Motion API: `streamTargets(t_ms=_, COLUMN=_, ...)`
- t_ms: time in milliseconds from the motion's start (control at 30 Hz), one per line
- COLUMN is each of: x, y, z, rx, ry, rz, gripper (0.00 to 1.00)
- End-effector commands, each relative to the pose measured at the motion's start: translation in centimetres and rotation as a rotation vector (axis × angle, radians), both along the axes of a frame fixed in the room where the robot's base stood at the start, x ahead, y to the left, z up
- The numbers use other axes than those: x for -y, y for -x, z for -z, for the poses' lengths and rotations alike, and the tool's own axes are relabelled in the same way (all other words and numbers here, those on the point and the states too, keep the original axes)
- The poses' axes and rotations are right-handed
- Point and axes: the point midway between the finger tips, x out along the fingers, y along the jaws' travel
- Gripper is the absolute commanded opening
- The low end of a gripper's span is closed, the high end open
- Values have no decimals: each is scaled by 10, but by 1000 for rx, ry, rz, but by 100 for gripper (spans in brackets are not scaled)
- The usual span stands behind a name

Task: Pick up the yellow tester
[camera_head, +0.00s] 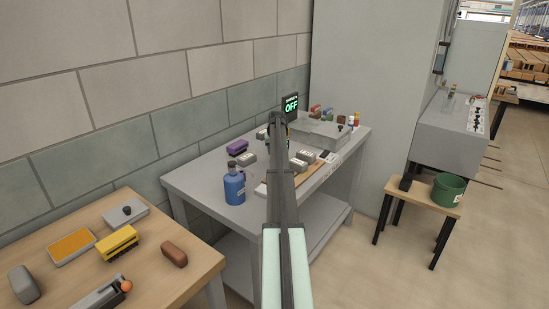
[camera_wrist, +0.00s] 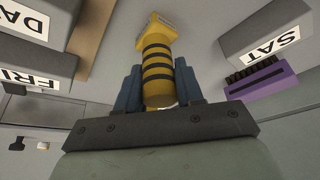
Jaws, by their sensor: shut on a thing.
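The yellow tester (camera_wrist: 158,60) shows in the wrist view as a yellow cylinder with black bands and a wider yellow head at its far end. My gripper (camera_wrist: 157,82) is shut on it, with one dark blue finger on each side of the banded body. In the head view my arm reaches over the grey table, and the end of my gripper (camera_head: 277,124) is near its back edge. The tester is almost wholly hidden behind my arm there. I cannot tell whether it is clear of the table top.
Grey blocks lettered FRI (camera_wrist: 38,65) and SAT (camera_wrist: 262,38) lie around the tester, with a purple brush (camera_wrist: 262,80) close by. A blue bottle (camera_head: 234,187) stands at the grey table's (camera_head: 200,176) front left. A black OFF display (camera_head: 290,106) stands behind.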

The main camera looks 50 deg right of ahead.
Motion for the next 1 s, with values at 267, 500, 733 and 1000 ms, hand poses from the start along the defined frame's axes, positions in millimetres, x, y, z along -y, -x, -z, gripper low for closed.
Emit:
streamTargets(t_ms=267, x=0, y=0, z=0, rx=0, ry=0, rz=0, gripper=2)
streamTargets(t_ms=500, x=0, y=0, z=-2, rx=1, ry=1, rz=0, gripper=0)
streamTargets(t_ms=733, x=1, y=0, z=-28, rx=1, ry=1, rz=0, gripper=0)
streamTargets(t_ms=1000, x=1, y=-1, z=-75, rx=1, ry=1, rz=0, gripper=0)
